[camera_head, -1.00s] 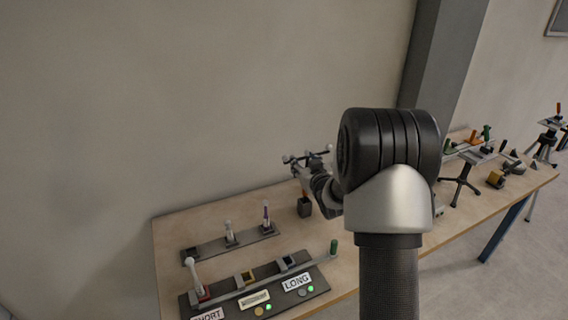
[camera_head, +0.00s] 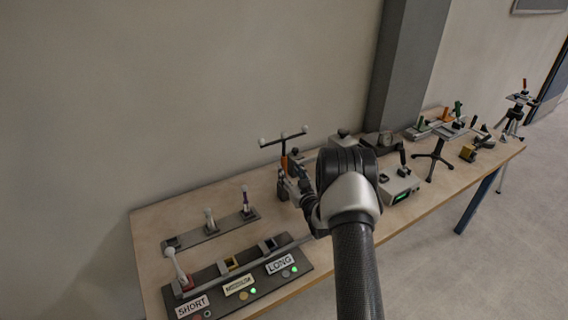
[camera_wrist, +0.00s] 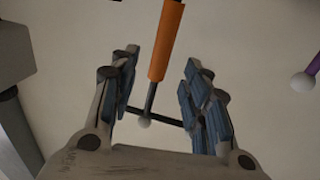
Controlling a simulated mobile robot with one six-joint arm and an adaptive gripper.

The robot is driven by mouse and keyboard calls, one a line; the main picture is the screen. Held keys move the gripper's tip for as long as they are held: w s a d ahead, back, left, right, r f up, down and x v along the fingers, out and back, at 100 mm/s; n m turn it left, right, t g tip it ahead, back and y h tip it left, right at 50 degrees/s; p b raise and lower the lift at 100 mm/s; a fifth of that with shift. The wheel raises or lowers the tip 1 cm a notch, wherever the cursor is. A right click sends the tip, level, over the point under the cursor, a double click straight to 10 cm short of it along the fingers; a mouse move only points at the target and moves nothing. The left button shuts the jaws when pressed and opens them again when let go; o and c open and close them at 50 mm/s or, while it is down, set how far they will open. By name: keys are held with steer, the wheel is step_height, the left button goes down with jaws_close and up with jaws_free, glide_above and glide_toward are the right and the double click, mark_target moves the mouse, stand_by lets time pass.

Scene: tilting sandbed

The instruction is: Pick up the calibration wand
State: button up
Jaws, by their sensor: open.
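The calibration wand (camera_head: 284,163) has an orange handle and a dark T-shaped crossbar with small pale balls. In the head view it stands upright near the middle of the table. In the wrist view its orange handle (camera_wrist: 166,42) runs down from the top edge, and a thin dark rod leads to a pale ball and crossbar. My gripper (camera_wrist: 160,88) is open, with the handle's end and the rod appearing between its blue-padded fingers. The fingers cover the crossbar's ends. No contact is visible, and depth is unclear. In the head view my arm partly hides the wand's surroundings.
A purple stick shows in the wrist view (camera_wrist: 316,64).

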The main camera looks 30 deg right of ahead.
steer(key=w, duration=0.2)
steer(key=w+b, duration=0.1)
steer(key=w, duration=0.1)
steer(key=w+d, duration=0.1)
steer(key=w, duration=0.1)
steer(key=shift+c, duration=0.2)
jaws_close()
stand_by(0.4)
step_height(320, 180, up, 20)
steer(key=p, duration=0.4)
step_height(320, 180, up, 9)
steer(key=p, duration=0.4)
glide_above(285, 164)
steer(key=w, duration=0.1)
steer(key=shift+d, duration=0.15)
